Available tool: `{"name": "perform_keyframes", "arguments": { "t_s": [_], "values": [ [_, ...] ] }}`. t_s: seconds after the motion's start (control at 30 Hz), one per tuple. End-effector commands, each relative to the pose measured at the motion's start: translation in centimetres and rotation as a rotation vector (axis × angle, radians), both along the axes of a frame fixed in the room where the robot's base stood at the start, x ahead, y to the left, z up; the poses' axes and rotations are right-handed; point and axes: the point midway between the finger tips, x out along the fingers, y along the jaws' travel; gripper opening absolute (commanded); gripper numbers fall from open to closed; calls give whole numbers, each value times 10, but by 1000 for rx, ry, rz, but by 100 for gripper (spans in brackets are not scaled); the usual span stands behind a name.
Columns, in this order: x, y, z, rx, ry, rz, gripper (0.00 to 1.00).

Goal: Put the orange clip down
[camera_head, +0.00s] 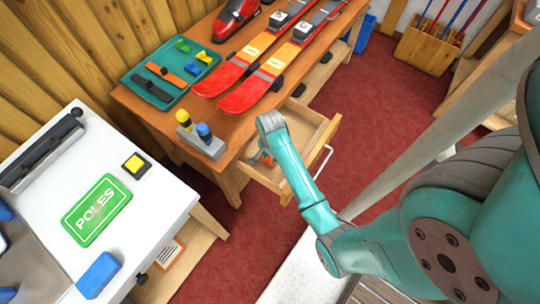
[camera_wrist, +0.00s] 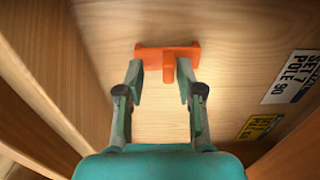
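The orange clip (camera_wrist: 168,53) shows in the wrist view as a crossbar with a short stem, over the pale wooden bottom of the open drawer (camera_wrist: 225,85). My gripper (camera_wrist: 160,72) is open, with one finger on each side of the stem and gaps between stem and fingers. The fingertips are close to the crossbar; I cannot tell whether they touch it. In the head view my gripper (camera_head: 264,156) is down in the pulled-out drawer (camera_head: 312,128), and a bit of orange shows beside it. My arm hides part of the drawer there.
A white label (camera_wrist: 291,77) and a yellow label (camera_wrist: 258,127) lie right of the clip. On the bench above are a green tray (camera_head: 187,92) with small coloured parts, red skis (camera_head: 250,92) and a grey block (camera_head: 202,143). A white table (camera_head: 135,215) stands at left.

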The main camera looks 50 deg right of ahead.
Motion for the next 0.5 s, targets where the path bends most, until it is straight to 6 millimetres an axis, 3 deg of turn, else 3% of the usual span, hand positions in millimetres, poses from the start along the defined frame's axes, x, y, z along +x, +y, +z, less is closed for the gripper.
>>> {"name": "perform_keyframes", "arguments": {
  "t_s": [0.5],
  "values": [
    [1,0,94,-1,-2,0,37]
  ]
}}
